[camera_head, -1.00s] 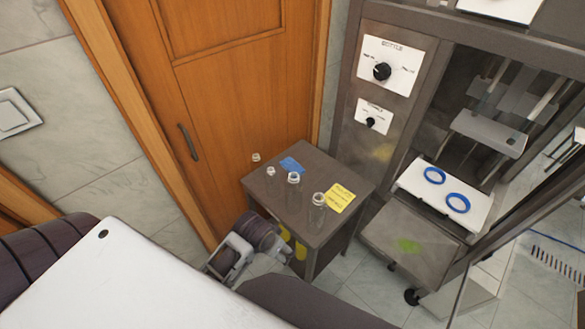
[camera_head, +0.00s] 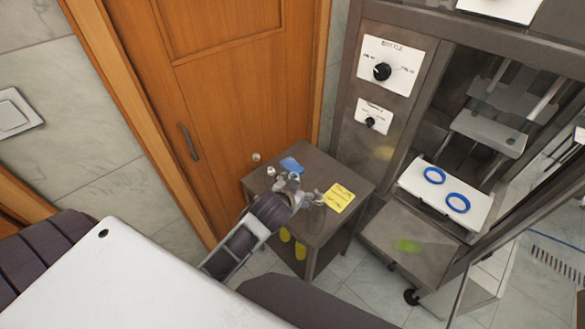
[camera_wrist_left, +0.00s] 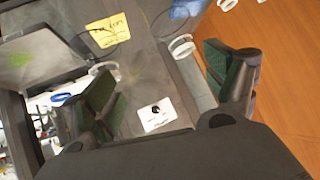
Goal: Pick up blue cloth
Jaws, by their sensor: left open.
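The blue cloth (camera_head: 290,164) lies on the dark small table (camera_head: 335,165), near its back left edge by the door. In the left wrist view, part of the cloth (camera_wrist_left: 185,9) shows at the top edge, cut off by the frame. My left gripper (camera_head: 304,190) is over the table, on the near side of the cloth and apart from it. In the left wrist view, the fingers of my left gripper (camera_wrist_left: 165,90) are spread wide with nothing gripped between them. My right gripper is not in view.
Clear bottles stand on the table; one bottle neck (camera_wrist_left: 182,45) shows near the right finger, another (camera_wrist_left: 104,68) by the left finger. A yellow note (camera_head: 340,197) lies on the table's right side. A small cap (camera_head: 256,157) is at the back left corner. The machine (camera_head: 343,135) stands right.

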